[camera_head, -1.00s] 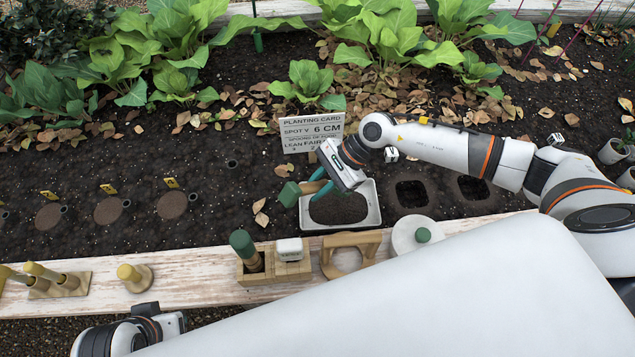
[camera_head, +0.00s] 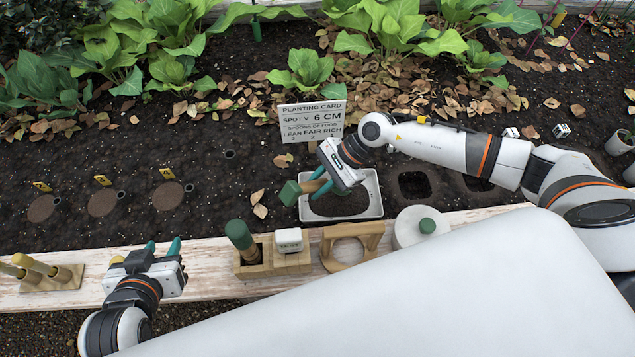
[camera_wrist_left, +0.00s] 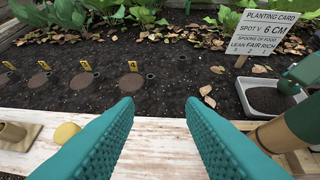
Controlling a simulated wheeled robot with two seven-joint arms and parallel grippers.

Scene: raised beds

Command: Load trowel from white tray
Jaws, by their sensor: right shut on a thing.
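The white tray (camera_head: 377,188), filled with dark soil, sits on the bed just beyond the plank. My right gripper (camera_head: 322,184) is over the tray's left side, shut on the wooden shaft of the trowel. The trowel's green end (camera_head: 290,193) sticks out left past the tray rim; whether its other end touches the soil is hidden by the gripper. The tray (camera_wrist_left: 243,98) and green end (camera_wrist_left: 305,70) also show at the right of the left wrist view. My left gripper (camera_head: 163,247) is open and empty above the plank, well left of the tray.
On the plank (camera_head: 215,262) stand a wooden holder with a green-topped tool (camera_head: 240,236), a white-topped block (camera_head: 289,240), a wooden ring stand (camera_head: 348,252) and a white lidded pot (camera_head: 410,232). A planting card (camera_head: 312,120) stands behind the tray. Bare soil with several yellow markers lies left.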

